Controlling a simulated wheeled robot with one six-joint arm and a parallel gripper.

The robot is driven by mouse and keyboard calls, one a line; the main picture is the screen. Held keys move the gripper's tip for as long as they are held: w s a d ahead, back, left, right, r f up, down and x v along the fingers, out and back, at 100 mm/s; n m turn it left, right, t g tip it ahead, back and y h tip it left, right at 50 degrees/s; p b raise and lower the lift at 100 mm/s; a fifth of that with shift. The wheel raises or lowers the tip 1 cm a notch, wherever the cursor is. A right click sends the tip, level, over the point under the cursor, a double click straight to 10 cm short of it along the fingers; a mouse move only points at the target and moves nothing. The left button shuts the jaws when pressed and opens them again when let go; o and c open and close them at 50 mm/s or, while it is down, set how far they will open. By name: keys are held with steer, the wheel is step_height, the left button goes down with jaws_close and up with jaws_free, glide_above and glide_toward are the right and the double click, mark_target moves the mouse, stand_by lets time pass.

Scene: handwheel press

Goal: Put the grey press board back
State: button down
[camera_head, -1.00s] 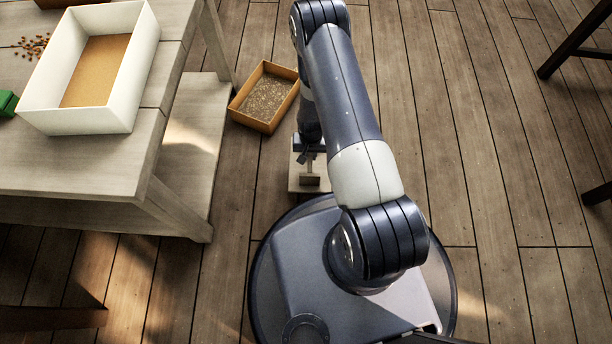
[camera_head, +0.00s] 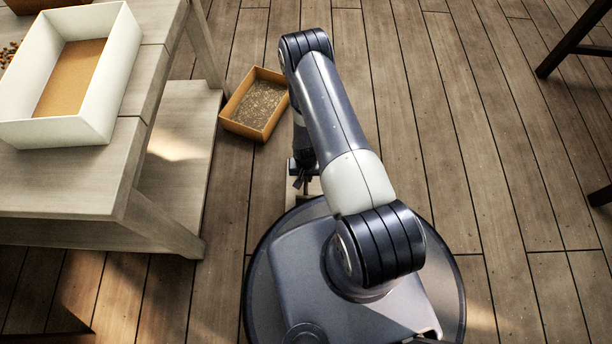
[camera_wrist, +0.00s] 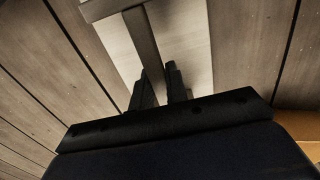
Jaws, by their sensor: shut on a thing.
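The press board (camera_wrist: 190,45) is a pale, flat board with a grey-brown upright bar (camera_wrist: 142,38) across its middle in the wrist view. My gripper (camera_wrist: 160,80) is shut on this bar. In the head view my gripper (camera_head: 303,182) hangs low beside my base. Only a small pale piece of the board (camera_head: 314,188) shows there, and my arm and base hide the rest. I cannot tell how far the board is above the floor.
A grey wooden table (camera_head: 75,185) with a low shelf (camera_head: 185,140) stands at the left. A white open box (camera_head: 122,75) with a tan bottom sits on it. An orange-brown tray (camera_head: 228,122) of grainy material lies on the floor beyond my gripper. The right-hand floor is mostly clear.

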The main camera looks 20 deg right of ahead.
steer(key=shift+f, duration=0.15)
steer(key=c, duration=1.4)
jaws_free()
steer(key=shift+r, duration=0.2)
step_height(320, 180, up, 12)
steer(key=p, duration=0.5)
